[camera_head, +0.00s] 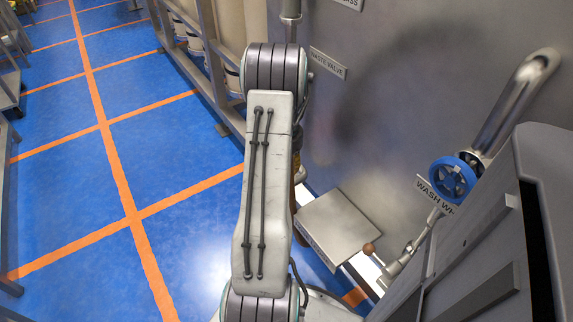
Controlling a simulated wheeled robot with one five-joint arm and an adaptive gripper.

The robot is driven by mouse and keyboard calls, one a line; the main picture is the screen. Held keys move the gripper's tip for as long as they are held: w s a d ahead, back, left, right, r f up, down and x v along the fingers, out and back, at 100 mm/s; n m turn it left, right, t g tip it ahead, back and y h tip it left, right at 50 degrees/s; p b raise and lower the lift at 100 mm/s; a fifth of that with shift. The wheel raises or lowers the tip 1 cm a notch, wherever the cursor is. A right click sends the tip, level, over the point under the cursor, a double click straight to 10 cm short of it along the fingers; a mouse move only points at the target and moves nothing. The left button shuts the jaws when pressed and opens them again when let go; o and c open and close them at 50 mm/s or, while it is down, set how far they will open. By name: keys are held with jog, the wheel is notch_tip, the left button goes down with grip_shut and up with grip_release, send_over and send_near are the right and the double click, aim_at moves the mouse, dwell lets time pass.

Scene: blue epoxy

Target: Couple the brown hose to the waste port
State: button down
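My white and grey arm stands upright in the middle of the view and hides much of what lies behind it. My gripper does not show. A sign reading "WASTE VALVE" (328,63) is on the grey steel wall to the right of my arm's upper joint. I cannot make out the waste port. A narrow brown piece (294,203) shows at the right edge of my arm, below a small yellowish part (300,173). I cannot tell whether the brown piece is the hose.
A flat grey metal box or step (336,227) stands at the wall's foot. Blue floor (60,200) with orange lines is open at left.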

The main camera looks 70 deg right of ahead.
jog(key=shift+f, duration=0.3)
jog(key=shift+r, duration=0.3)
jog(key=shift+r+p, duration=0.3)
jog(key=shift+r, duration=0.05)
dwell(0.5)
jog(key=shift+f+b, duration=0.3)
jog(key=shift+f, duration=0.2)
dwell(1.2)
jog(key=shift+r+p, duration=0.3)
jog(key=shift+r, duration=0.15)
jog(key=shift+f+b, duration=0.5)
jog(key=shift+f, duration=0.15)
dwell(1.1)
jog(key=shift+r, duration=0.2)
jog(key=shift+r+p, duration=0.4)
jog(key=shift+p, duration=0.1)
